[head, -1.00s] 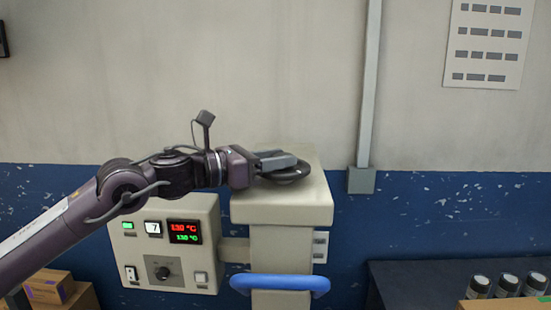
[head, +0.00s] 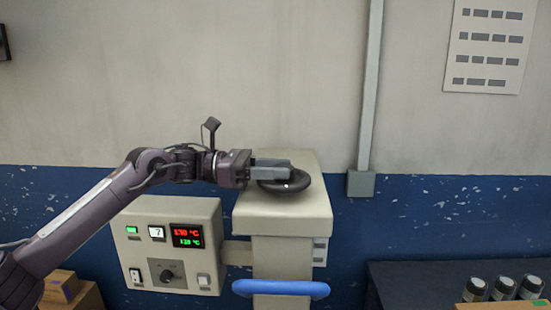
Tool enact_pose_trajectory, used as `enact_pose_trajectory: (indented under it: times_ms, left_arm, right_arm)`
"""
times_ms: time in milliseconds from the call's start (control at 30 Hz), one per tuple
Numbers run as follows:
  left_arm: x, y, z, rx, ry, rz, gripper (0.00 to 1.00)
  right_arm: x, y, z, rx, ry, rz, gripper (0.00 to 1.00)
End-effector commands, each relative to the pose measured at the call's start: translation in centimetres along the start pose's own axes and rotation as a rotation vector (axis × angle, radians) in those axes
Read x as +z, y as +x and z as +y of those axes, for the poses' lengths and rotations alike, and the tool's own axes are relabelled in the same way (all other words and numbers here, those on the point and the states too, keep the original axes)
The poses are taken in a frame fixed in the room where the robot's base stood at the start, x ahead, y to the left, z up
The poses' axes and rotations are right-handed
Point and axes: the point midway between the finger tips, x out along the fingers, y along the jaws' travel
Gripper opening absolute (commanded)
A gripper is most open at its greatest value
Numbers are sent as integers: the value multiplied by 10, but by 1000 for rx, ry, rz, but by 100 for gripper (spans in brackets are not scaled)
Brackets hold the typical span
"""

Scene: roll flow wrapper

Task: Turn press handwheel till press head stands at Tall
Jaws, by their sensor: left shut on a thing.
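The dark round handwheel (head: 298,184) lies flat on top of the cream press housing (head: 282,216). My left gripper (head: 285,170) reaches in from the left and is shut on the handwheel, its fingers covering the wheel's back left part. A small light mark shows on the wheel near the fingers. The press head and any Tall marking cannot be made out; small labels (head: 320,250) on the column's right side are too small to read. My right gripper is not in view.
A control box (head: 145,237) with red and green displays, a knob and switches stands left of the column, below my left arm. A blue bar (head: 281,288) crosses the column's front. Dark jars (head: 503,289) stand at lower right; cardboard boxes (head: 62,288) at lower left.

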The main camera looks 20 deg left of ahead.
Motion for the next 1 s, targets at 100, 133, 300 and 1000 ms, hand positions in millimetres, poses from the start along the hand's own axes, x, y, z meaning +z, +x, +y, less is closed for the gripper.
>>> enact_pose_trajectory:
  times_ms: [100, 133, 300, 1000]
  left_arm:
    - [4, 0, 1, -59, -1, 2, 16]
    - [4, 0, 2, -70, -1, 2, 16]
    - [2, 0, 2, -118, 0, 4, 16]
    - [0, 0, 2, -138, 0, 5, 61]
  right_arm:
    - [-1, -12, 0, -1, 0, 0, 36]
    - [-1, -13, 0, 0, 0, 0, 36]
    - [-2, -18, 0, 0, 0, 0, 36]
    - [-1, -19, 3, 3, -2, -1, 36]
